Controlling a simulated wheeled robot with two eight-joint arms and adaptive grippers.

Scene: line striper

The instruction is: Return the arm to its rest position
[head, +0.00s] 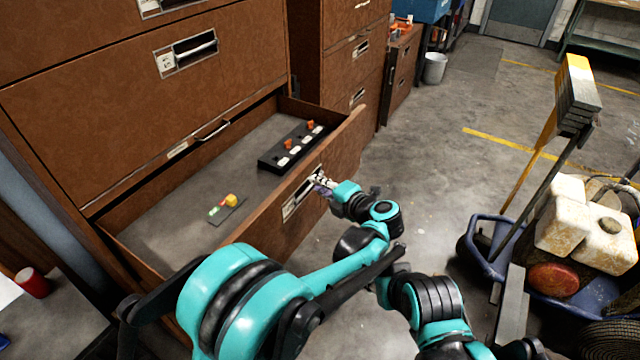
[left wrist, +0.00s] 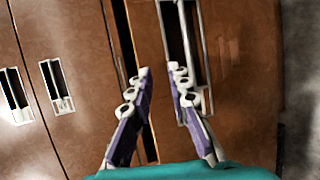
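My left gripper (head: 322,183) is at the front of the pulled-out brown drawer (head: 345,150), close to its recessed metal handle (head: 298,198). In the left wrist view the two purple-and-white fingers (left wrist: 159,70) stand apart with nothing between them. The handle (left wrist: 180,40) shows just beyond the fingertips; I cannot tell whether a finger touches it. My left arm reaches across in front of the drawer, bent at the elbow. My right gripper does not show.
The drawer holds a black strip with switches (head: 290,148) and a small yellow-topped part (head: 230,201). A blue mop bucket cart (head: 482,240) with jugs stands at right. A red cup (head: 32,282) is at lower left. Floor (head: 430,150) between drawer and cart is clear.

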